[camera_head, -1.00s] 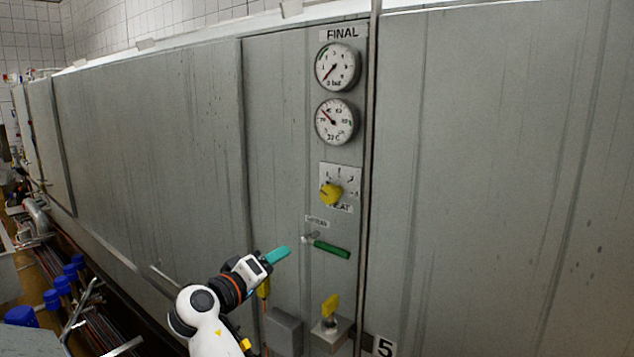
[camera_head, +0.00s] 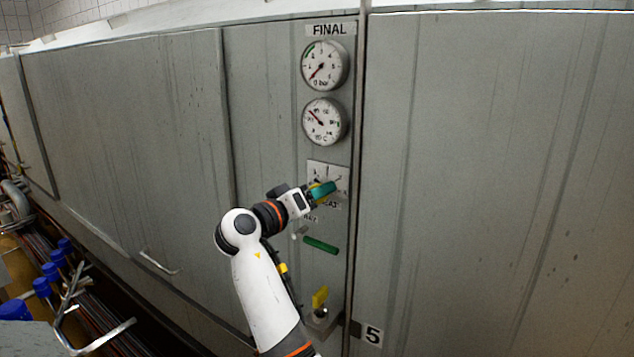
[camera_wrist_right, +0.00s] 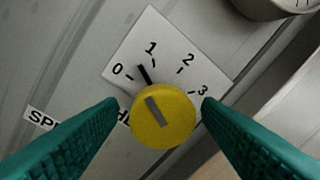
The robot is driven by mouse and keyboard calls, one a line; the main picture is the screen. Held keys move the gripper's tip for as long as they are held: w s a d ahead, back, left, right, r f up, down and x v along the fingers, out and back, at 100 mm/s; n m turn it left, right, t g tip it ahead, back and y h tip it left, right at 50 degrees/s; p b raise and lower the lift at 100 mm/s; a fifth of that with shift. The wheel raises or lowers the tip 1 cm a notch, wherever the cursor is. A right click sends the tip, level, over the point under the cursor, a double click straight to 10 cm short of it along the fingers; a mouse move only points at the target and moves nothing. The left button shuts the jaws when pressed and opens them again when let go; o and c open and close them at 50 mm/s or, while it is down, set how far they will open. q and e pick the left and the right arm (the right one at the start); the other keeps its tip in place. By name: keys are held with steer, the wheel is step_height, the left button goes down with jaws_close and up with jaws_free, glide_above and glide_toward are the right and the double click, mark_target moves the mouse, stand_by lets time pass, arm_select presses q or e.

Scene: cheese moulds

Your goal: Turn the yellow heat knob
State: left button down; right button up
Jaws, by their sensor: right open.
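The yellow heat knob (camera_wrist_right: 162,117) shows in the right wrist view on a white dial plate (camera_wrist_right: 165,55) marked 0, 1, 2 and 3. Its dark pointer lies between 0 and 1. My right gripper (camera_wrist_right: 158,125) is open, with a teal finger on each side of the knob; I cannot tell whether either touches it. In the head view my right gripper (camera_head: 320,192) is at the dial plate (camera_head: 329,172) and covers most of the knob. My left gripper is not in view.
Two round gauges (camera_head: 325,66) (camera_head: 324,121) sit above the dial on the grey panel. A green lever (camera_head: 320,244) is just below my gripper, and a yellow-handled valve (camera_head: 320,298) is lower. Blue-capped fittings and pipes (camera_head: 70,318) are at lower left.

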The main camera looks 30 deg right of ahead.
steer(key=shift+d+r, duration=0.1)
steer(key=shift+d, duration=0.35)
steer(key=shift+w, duration=0.1)
